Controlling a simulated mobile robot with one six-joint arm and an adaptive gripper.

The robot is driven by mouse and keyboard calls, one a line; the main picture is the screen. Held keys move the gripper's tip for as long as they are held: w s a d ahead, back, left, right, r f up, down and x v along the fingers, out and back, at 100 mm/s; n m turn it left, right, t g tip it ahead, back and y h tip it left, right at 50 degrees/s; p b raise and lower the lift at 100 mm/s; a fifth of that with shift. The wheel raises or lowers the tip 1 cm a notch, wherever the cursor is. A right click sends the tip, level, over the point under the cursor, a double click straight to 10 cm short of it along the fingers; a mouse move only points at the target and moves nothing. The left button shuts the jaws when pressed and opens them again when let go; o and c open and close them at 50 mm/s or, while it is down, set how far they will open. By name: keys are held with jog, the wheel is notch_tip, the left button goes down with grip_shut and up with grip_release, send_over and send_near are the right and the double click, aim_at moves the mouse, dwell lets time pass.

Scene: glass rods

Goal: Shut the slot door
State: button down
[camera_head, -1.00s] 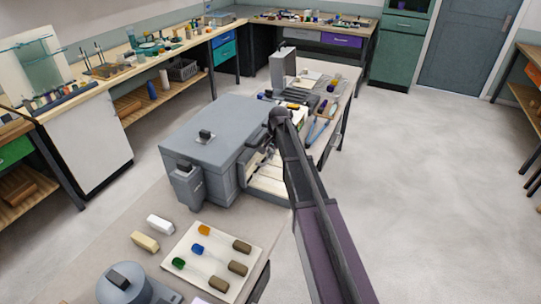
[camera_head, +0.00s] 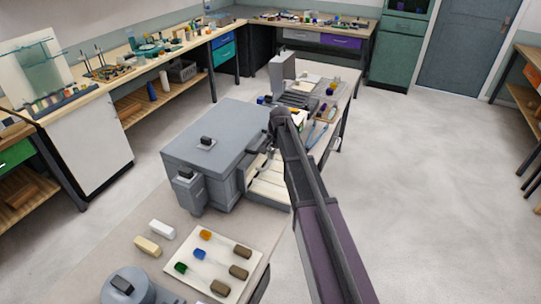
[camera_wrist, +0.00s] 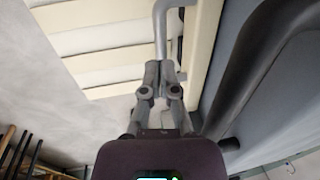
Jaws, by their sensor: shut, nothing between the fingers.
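The grey box (camera_head: 205,140) stands on the table with a flat lid. On its right side the slot door (camera_head: 268,185) hangs open, showing its cream slatted face. In the wrist view the cream slatted face (camera_wrist: 110,50) fills the upper left, next to the box's grey wall. A bent grey bar (camera_wrist: 160,22) stands out in front of the slats. My gripper (camera_wrist: 160,68) is shut and empty, with its tips at the lower end of this bar; I cannot tell whether they touch. In the head view my gripper is mostly hidden beside my forearm.
A cream tray (camera_head: 225,255) with several coloured-tip rods lies at the front, with white (camera_head: 161,229) and yellowish (camera_head: 148,246) blocks beside it. A round grey pot (camera_head: 128,288) is at the front edge. Tools clutter the table behind the box. The floor at right is clear.

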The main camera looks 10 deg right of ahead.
notch_tip(320, 180, up, 11)
jog(key=s+d+p, duration=0.1)
jog(key=p, duration=0.9)
jog(key=shift+d+f, duration=0.15)
jog(key=shift+d, duration=0.15)
jog(key=s+f+n+h+b, duration=0.1)
jog(key=s+f+n+b, duration=0.2)
jog(key=s, duration=1.1)
jog(key=s+a+f+n+g+b, duration=0.1)
jog(key=s+f+n+b, duration=0.3)
jog(key=s, duration=0.9)
notch_tip(320, 180, down, 2)
jog(key=shift+s+a+f+h+b, duration=0.15)
jog(key=shift+s+a+h+b, duration=0.2)
jog(key=shift+b, duration=0.65)
